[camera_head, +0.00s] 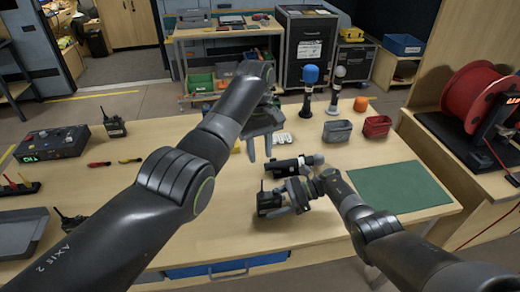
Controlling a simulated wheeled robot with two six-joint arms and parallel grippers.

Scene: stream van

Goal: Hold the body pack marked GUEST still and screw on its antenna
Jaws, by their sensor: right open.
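Several dark body packs are on the wooden table; no GUEST marking is readable. One pack (269,202) is at the front middle, with a short dark stub on top. My right gripper (288,203) is open beside this pack; I cannot tell whether its fingers touch it. I cannot make out a loose antenna.
A dark cylindrical item (290,165) lies between the grippers. Small white pieces (282,138), a grey bin (337,131), a red bin (376,126) and upright microphones (309,88) are behind. A green mat (400,187) lies bare at right. A control box (52,143) is left.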

